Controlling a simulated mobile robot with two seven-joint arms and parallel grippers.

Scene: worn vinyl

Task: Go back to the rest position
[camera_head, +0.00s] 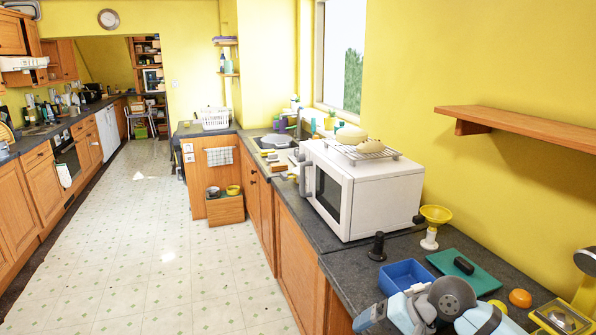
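Light-blue and grey jointed parts, which look like one of my own arms, show at the bottom right edge, in front of the counter. I cannot tell which arm they belong to. No gripper fingers can be made out in the head view, and no held object shows.
The dark counter (345,268) on the right holds a white microwave (373,196) with a wire rack on top, a yellow funnel (435,214), a blue tray (406,274), a green board (480,277) and an orange round item (520,298). A wooden shelf (520,126) juts from the wall. The tiled floor (150,240) is mostly clear.

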